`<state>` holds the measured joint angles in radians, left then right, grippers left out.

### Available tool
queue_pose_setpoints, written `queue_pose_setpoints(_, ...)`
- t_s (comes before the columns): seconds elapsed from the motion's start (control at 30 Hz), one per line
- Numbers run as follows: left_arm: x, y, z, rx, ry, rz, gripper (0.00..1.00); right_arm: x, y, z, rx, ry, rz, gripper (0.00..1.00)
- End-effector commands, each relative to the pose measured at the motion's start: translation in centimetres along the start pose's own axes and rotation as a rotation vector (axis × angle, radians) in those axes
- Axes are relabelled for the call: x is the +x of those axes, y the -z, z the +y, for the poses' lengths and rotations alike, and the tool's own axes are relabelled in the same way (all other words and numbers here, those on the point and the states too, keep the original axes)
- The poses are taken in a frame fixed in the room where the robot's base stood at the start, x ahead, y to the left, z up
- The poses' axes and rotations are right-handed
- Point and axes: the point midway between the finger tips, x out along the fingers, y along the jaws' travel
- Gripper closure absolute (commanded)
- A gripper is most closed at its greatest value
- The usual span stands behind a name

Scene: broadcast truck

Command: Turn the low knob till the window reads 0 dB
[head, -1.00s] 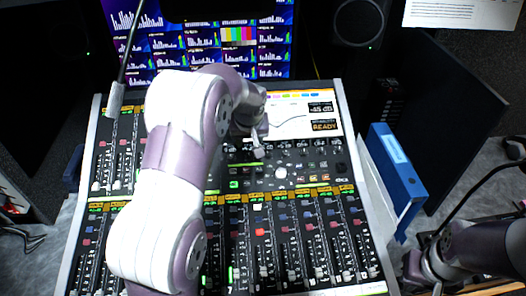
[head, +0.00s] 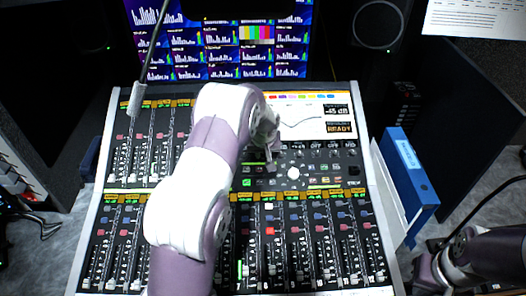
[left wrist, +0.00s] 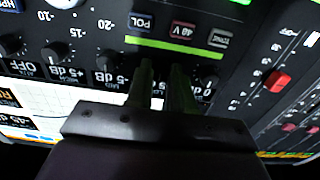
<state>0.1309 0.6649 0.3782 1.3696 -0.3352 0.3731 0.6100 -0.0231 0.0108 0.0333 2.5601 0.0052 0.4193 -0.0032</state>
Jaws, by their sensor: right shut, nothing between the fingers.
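My left gripper (head: 268,158) reaches down onto the middle of the mixing console (head: 352,285), just below its screen. In the left wrist view, its two dark fingers (left wrist: 163,88) point at the panel with a narrow gap between them. One knob (left wrist: 107,64) is beside the fingers, near a window reading -5 dB (left wrist: 118,80). A window ending in 0 dB (left wrist: 207,92) shows at the fingers' other side. The fingers and palm hide what lies between, so I cannot tell which knob is low or whether one is gripped. My right gripper (head: 428,278) is shut and empty at the lower right.
The console screen (head: 310,116) shows a curve, a -45 dB box and READY. A white ball (head: 293,173) and several faders lie right of and below my left gripper. A blue binder (head: 410,170) stands at the console's right.

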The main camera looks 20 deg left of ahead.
Motion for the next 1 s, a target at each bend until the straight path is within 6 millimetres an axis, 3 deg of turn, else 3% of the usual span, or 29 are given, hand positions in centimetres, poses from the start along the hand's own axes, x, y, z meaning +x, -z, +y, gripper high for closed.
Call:
queue_pose_setpoints(0.37,0.3,-0.1,0.0,-0.078,-0.001,0.002,1.0,1.7,-0.2,0.0,0.0,0.0,0.0,1.0)
queue_pose_setpoints(0.7,0.4,-0.1,-0.1,-0.309,-0.004,0.003,1.0,4.8,-0.6,0.0,0.0,0.0,0.0,1.0)
queue_pose_setpoints(1.0,0.1,-0.1,-0.1,-0.465,-0.005,0.002,1.0,6.4,-0.8,0.0,0.0,0.0,0.0,1.0)
